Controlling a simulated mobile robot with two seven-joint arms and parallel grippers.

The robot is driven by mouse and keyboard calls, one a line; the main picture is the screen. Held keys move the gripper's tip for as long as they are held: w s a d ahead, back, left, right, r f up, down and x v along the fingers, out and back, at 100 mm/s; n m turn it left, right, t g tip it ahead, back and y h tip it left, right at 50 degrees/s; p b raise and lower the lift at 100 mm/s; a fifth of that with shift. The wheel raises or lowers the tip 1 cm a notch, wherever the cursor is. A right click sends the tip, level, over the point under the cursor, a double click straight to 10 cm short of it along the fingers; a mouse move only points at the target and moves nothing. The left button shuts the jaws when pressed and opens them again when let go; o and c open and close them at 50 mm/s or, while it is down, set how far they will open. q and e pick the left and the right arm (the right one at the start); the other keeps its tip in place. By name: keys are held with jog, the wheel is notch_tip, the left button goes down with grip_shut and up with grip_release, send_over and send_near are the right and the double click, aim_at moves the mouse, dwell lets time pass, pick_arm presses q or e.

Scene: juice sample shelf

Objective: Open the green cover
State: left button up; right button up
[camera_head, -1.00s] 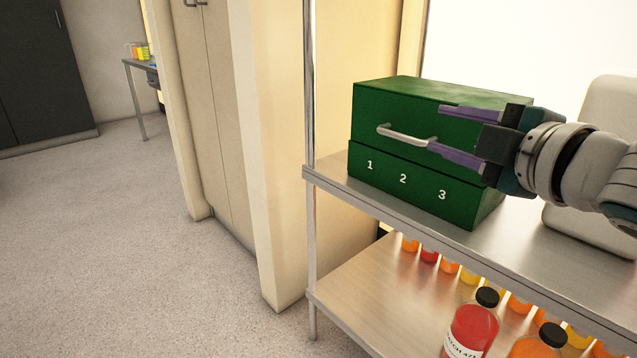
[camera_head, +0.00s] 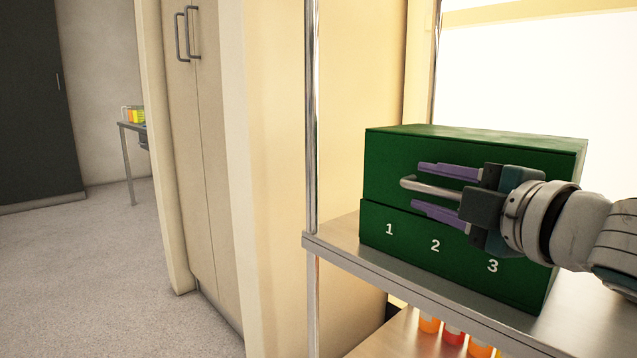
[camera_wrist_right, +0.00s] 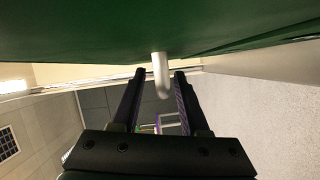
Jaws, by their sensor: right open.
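The green cover (camera_head: 395,165) is the upper part of a green box on the metal shelf, above a lower front numbered 1, 2, 3. It looks shut. A metal bar handle (camera_head: 412,184) sticks out from its front. My right gripper (camera_head: 428,189) is open in front of the cover, one purple finger above the handle and one below. In the right wrist view, the handle (camera_wrist_right: 161,75) shows end-on between the two fingers (camera_wrist_right: 157,95), with gaps on both sides. Whether a finger touches it is unclear in the head view. My left gripper is not in view.
The metal shelf (camera_head: 345,240) carries the box, with an upright post (camera_head: 312,130) at its left. Orange and red juice containers (camera_head: 453,335) stand on the level below. A tall cabinet (camera_head: 190,110) is left of the shelf. Open floor (camera_head: 90,270) lies further left.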

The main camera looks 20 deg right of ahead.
jog(key=shift+s, duration=0.2)
jog(key=shift+c, duration=0.6)
grip_shut()
jog(key=shift+f, duration=0.1)
dwell(0.6)
